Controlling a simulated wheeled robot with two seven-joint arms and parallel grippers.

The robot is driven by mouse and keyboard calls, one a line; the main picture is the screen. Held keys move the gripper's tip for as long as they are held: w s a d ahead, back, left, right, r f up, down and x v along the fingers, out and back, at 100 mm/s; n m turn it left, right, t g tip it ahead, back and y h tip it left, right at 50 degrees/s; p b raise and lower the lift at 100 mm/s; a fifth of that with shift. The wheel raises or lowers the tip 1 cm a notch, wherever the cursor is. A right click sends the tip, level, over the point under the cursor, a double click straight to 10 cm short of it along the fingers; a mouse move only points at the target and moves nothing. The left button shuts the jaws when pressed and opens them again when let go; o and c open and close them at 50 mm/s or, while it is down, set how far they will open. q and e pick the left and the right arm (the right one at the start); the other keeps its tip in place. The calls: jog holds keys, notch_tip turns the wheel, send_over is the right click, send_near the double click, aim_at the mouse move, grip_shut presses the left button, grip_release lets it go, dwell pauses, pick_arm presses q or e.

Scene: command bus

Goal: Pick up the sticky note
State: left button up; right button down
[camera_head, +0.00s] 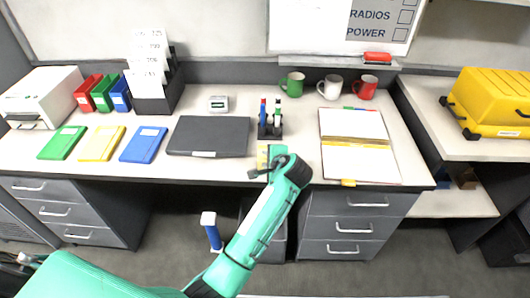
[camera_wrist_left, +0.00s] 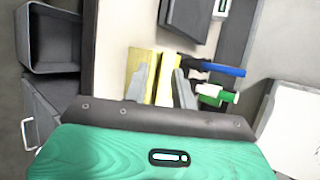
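In the left wrist view the yellow sticky note (camera_wrist_left: 141,62) shows beside and between the two grey fingers (camera_wrist_left: 162,92). The fingers stand apart. Whether they touch the pad cannot be told. My right gripper is in neither view.
A closed dark laptop (camera_head: 208,136) lies left of the pad. A pen holder (camera_head: 270,127) with markers stands just behind it. An open binder (camera_head: 357,145) lies to the right. Mugs (camera_head: 293,84) stand at the back. A dark bin (camera_head: 262,226) is below the desk edge.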

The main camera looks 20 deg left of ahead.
pick_arm(q)
grip_shut()
dwell(0.5)
